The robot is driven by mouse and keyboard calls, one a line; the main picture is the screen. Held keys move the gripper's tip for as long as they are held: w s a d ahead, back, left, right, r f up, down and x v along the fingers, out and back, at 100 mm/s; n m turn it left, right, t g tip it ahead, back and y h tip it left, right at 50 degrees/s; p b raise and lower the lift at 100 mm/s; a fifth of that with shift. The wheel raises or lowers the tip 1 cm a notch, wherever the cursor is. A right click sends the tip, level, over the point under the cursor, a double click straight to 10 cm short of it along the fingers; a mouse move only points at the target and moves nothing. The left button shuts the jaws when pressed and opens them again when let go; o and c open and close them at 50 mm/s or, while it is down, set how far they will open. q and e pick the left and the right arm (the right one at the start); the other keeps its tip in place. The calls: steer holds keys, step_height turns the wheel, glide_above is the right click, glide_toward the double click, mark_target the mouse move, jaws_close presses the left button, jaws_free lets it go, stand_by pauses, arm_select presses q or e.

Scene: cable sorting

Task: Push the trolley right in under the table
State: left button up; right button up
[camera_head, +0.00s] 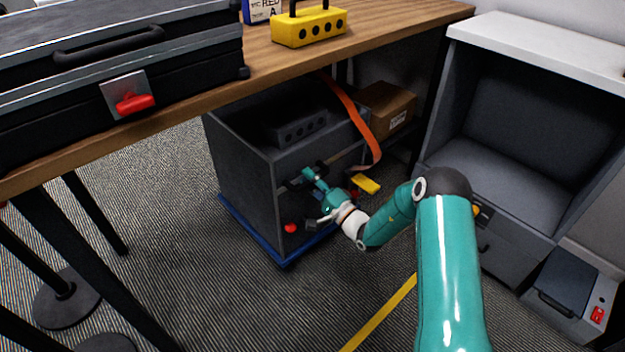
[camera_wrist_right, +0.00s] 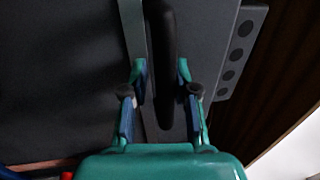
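The trolley (camera_head: 245,180) is a dark grey open-topped box on a blue base (camera_head: 262,238), standing on the carpet partly under the wooden table (camera_head: 395,22). Its front panel faces my right arm and carries a dark handle. My right gripper (camera_head: 311,178) is at this front panel, at the handle. My left gripper is not in view.
A black case (camera_head: 110,60) and a yellow block with holes (camera_head: 308,27) stand on the table. An orange strap (camera_head: 358,122) hangs by the trolley, with a cardboard box (camera_head: 388,108) behind. A grey open cabinet (camera_head: 520,140) stands at right. Table legs (camera_head: 97,215) stand at left.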

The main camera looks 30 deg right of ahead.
steer(key=shift+o, duration=0.5)
steer(key=shift+s+r, duration=0.1)
steer(key=shift+s, duration=0.1)
steer(key=v, duration=1.1)
steer(key=shift+s, duration=0.35)
steer(key=shift+d, duration=0.1)
